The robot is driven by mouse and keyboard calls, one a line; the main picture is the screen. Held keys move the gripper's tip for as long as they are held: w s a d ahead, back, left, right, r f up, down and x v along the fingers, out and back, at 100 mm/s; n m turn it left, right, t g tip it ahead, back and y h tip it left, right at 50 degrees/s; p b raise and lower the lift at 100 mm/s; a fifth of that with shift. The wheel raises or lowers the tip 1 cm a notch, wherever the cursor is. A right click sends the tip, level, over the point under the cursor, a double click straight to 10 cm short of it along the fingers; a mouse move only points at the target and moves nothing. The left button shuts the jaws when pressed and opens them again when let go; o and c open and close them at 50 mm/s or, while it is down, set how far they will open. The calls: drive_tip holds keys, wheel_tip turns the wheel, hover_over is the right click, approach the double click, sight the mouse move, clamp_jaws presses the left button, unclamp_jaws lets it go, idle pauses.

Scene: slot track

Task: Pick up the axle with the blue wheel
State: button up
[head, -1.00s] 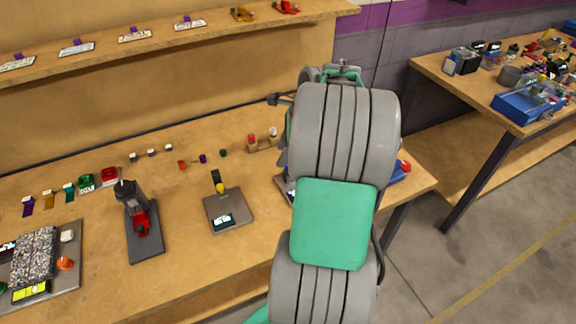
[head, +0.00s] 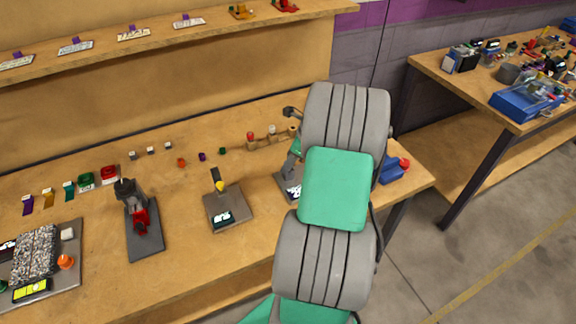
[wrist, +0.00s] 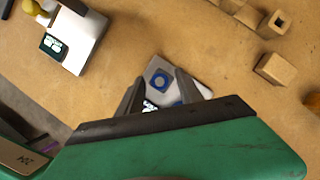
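My gripper (wrist: 159,75) is open, with one finger on each side of the blue piece and nothing held. I cannot tell the height gap. In the head view the plate (head: 296,190) is partly hidden behind my arm, and the blue wheel cannot be made out.
Wooden blocks (wrist: 273,68) lie right of the plate in the wrist view. A second plate with a yellow knob (head: 227,207) stands to the left in the head view. A blue box with a red knob (head: 390,172) is on the right.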

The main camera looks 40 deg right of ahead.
clamp_jaws()
idle(0.5)
drive_tip(key=shift+r+p, duration=0.85)
drive_tip(key=shift+p, duration=0.2)
wheel_tip(320, 180, up, 2)
drive_tip(key=p, duration=0.3)
drive_tip(key=shift+r, duration=0.2)
drive_tip(key=s+a+r+p, duration=0.7)
drive_tip(key=s+a+r, duration=0.2)
drive_tip(key=r, duration=0.5)
drive_tip(key=shift+s+a+p, duration=0.35)
drive_tip(key=shift+s, duration=0.25)
